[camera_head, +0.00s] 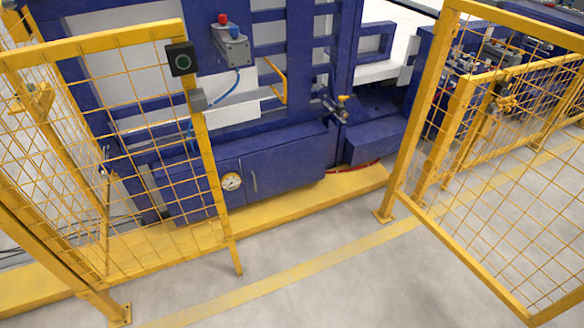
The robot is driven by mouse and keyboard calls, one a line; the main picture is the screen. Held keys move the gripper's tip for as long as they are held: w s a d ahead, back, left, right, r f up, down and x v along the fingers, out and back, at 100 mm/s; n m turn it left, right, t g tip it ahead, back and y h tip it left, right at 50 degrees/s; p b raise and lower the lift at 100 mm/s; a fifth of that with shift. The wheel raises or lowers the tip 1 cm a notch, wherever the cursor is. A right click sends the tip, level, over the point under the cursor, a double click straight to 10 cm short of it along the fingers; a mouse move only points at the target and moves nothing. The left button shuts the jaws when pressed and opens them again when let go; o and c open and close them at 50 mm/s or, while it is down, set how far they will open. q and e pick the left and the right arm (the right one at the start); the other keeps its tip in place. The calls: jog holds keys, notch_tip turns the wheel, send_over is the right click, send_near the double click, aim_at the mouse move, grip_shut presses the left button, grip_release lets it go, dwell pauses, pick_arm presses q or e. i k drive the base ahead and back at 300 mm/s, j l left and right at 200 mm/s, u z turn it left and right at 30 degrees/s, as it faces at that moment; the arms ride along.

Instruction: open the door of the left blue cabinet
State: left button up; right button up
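A large blue machine frame (318,75) stands beyond a yellow mesh fence. At its foot is a low blue cabinet (290,160) with a slim pale upright handle (254,178) on its front. Its front looks shut. A round white gauge (231,181) sits left of that handle. A yellow bar handle (277,82) shows higher up on the blue frame. I cannot tell for certain which of these parts is the left cabinet door. Neither gripper nor arm is in view.
A yellow mesh panel (110,150) with a black button box (181,58) covers the left. Another mesh panel (500,190) stands at the right. Between them is an opening with bare grey floor (320,285) and a yellow floor line (290,284). A raised yellow plinth (350,190) fronts the machine.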

aim_at(266, 173)
jog(key=i+l, duration=0.8)
jog(key=i, duration=0.1)
